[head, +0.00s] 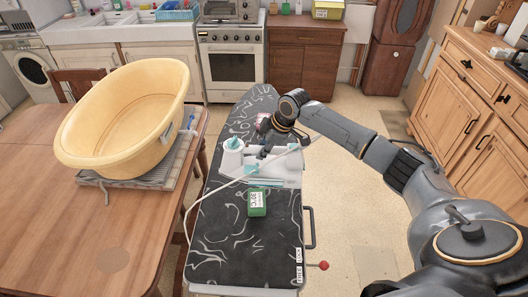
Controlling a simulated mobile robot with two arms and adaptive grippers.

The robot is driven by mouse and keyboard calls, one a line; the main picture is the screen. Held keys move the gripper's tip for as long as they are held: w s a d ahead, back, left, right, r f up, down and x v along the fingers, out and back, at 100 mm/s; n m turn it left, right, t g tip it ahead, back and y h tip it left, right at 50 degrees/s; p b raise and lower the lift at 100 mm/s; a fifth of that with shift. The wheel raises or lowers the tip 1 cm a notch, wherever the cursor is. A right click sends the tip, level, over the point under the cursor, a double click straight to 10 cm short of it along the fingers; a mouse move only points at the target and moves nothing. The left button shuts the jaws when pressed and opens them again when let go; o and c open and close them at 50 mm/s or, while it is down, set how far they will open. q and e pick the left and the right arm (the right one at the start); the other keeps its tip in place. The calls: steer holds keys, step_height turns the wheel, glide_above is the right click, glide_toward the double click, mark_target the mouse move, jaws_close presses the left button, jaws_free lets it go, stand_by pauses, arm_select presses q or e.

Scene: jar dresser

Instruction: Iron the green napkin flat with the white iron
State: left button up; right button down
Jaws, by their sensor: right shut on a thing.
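The white iron (233,160) with teal parts is on the dark patterned ironing board (225,240), around the board's middle. My right gripper (264,140) comes in from the right above it and is shut on the iron, at its upper part; the fingers are small and partly merge with it. A small green piece (257,203) with a white printed label lies on the board just in front of the iron. I cannot tell whether it is the green napkin; no other green cloth shows. My left gripper is out of view.
A white cord (188,215) runs along the board's left edge. A wooden table (60,215) with a yellow tub (125,115) stands close on the left. A red-knobbed lever (323,265) sticks out at the board's right. The board's near end is clear.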

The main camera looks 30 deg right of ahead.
steer(key=shift+w+r, duration=0.2)
steer(key=shift+r, duration=0.15)
steer(key=shift+w+r, duration=0.15)
steer(key=shift+r, duration=2.2)
steer(key=shift+s, duration=0.2)
